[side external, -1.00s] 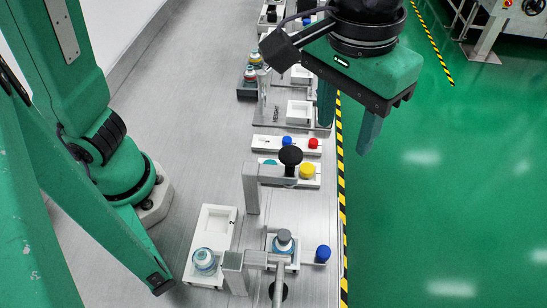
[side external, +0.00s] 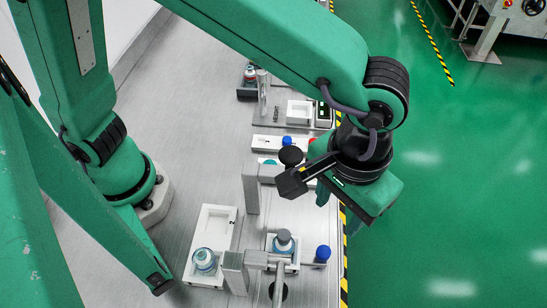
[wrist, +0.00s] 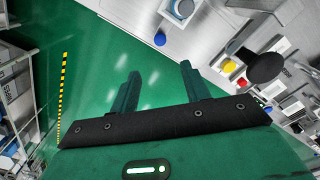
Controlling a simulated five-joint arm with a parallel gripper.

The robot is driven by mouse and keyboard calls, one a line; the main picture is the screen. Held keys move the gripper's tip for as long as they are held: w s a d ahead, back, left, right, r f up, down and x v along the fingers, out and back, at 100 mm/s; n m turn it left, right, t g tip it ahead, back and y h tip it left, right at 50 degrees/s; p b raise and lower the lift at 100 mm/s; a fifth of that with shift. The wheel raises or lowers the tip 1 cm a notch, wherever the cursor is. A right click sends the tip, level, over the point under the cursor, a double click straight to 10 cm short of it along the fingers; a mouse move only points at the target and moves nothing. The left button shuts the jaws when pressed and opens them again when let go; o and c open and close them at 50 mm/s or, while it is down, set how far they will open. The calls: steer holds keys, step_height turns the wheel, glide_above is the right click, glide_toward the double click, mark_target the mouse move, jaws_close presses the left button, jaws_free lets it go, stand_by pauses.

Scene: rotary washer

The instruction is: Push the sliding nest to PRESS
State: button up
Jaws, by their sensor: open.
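A white nest (side external: 291,267) holds a small bottle with a grey cap (side external: 283,237), under a grey metal arm at the front of the bench. A blue knob (side external: 323,253) stands at its right side. I take this as the sliding nest; no PRESS label is readable. In the wrist view the blue knob (wrist: 160,39) lies beyond my fingertips, with the nest (wrist: 176,14) behind it at the top.
A black round knob (side external: 290,156) tops a grey bracket left of my gripper. A white tray (side external: 213,229) with another bottle (side external: 204,261) is left of the nest. Red and yellow buttons show in the wrist view. Green floor lies open to the right.

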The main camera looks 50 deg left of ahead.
glide_above(324, 250)
step_height(324, 250, down, 7)
steer(key=shift+r, duration=0.1)
steer(key=shift+f, duration=3.9)
jaws_close()
